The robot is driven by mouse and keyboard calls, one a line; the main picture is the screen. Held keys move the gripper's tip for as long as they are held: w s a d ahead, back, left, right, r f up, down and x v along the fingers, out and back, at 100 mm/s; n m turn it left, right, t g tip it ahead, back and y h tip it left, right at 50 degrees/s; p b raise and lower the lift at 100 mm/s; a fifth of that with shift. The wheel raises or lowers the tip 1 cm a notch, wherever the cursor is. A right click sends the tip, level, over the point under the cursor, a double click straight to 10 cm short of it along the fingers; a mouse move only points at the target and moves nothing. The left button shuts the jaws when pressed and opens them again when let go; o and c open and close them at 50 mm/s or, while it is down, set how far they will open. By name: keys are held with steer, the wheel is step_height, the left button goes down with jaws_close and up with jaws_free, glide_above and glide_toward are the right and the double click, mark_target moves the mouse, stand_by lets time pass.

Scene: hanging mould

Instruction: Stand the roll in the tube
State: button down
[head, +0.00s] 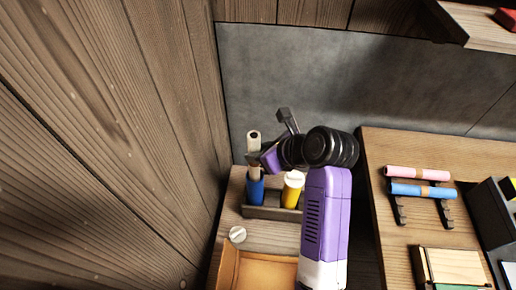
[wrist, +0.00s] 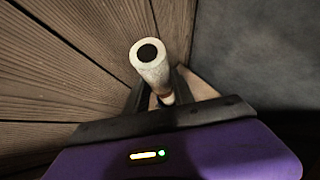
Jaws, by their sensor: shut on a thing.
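My gripper (head: 256,160) is shut on a pale roll (head: 254,143) with a dark hole in its end. The roll is close to upright, and in the wrist view the roll (wrist: 151,66) stands up between the fingers (wrist: 160,97). A blue tube (head: 256,190) stands directly below the roll in the head view. The roll's lower end meets the tube's top in the picture, but I cannot tell whether it is inside. A yellow tube (head: 291,195) with a white top stands to the right, partly behind my arm.
The tubes stand in a dark holder (head: 262,212) on a wooden surface beside a plank wall (head: 120,120). A round white object (head: 237,234) and an orange tray (head: 262,270) lie nearer. At right, pink (head: 405,173) and blue (head: 410,190) rolls rest on a rack.

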steer(key=shift+f+b, duration=1.9)
steer(key=shift+f, duration=3.3)
steer(key=shift+s+d+f+b, duration=0.1)
steer(key=shift+f+b, duration=0.05)
steer(key=shift+f, duration=0.4)
steer(key=shift+s+d+f+b, duration=0.1)
steer(key=shift+f+b, duration=0.05)
steer(key=shift+f, duration=0.35)
steer(key=c, duration=1)
jaws_free()
step_height(320, 180, up, 8)
glide_above(259, 179)
steer(key=s+d, duration=0.3)
steer(key=d, duration=0.1)
steer(key=shift+f, duration=0.2)
steer(key=shift+a, duration=0.1)
